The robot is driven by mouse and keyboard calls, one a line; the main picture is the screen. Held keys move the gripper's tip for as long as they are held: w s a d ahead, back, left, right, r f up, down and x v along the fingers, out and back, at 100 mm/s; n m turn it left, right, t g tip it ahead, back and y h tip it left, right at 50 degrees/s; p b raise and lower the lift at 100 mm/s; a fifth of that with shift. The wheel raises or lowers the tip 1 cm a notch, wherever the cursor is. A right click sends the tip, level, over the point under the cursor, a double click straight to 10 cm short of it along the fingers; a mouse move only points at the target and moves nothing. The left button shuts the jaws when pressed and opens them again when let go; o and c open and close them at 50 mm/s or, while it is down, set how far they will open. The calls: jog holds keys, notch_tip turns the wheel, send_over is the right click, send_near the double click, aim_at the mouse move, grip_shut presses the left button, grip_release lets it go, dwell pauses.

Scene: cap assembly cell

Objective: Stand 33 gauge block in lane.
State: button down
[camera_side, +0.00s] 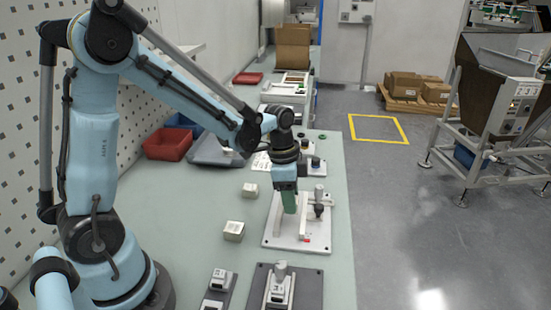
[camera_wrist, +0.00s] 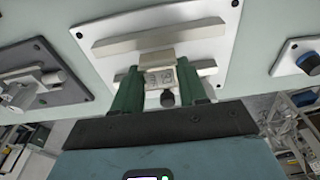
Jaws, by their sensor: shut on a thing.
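My gripper (camera_side: 289,208) is over the white fixture plate (camera_side: 285,241), its green fingers pointing down. In the wrist view the gripper (camera_wrist: 158,76) is shut on a small beige block, the gauge block (camera_wrist: 158,79), with markings on its face too small to read. The block is between the fingers, close to the raised rails (camera_wrist: 160,36) of the white plate. I cannot tell whether it touches the plate or stands in the lane. In the side view the fingers hide the block.
Two pale blocks stand on the bench left of the plate, one nearer (camera_side: 233,232) and one farther (camera_side: 250,190). A dark clamp (camera_side: 319,209) stands at the plate's right side. A dark fixture (camera_side: 286,290) is in front. Red (camera_side: 168,144) and blue bins are behind.

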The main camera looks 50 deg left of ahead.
jog(key=shift+f, duration=1.1)
dwell(1.1)
jog(key=c, duration=0.5)
grip_release()
notch_tip(320, 180, up, 11)
jog(key=s+a, duration=0.1)
jog(key=s+d+n+t, duration=0.1)
jog(key=s+n+t, duration=0.1)
jog(key=n, duration=0.1)
jog(key=s+n+t, duration=0.2)
jog(key=s+n, duration=0.1)
jog(key=s+d+r+n+t+y, duration=0.1)
jog(key=s+n+t, duration=0.1)
jog(key=s+n, duration=0.1)
jog(key=shift+d, duration=0.35)
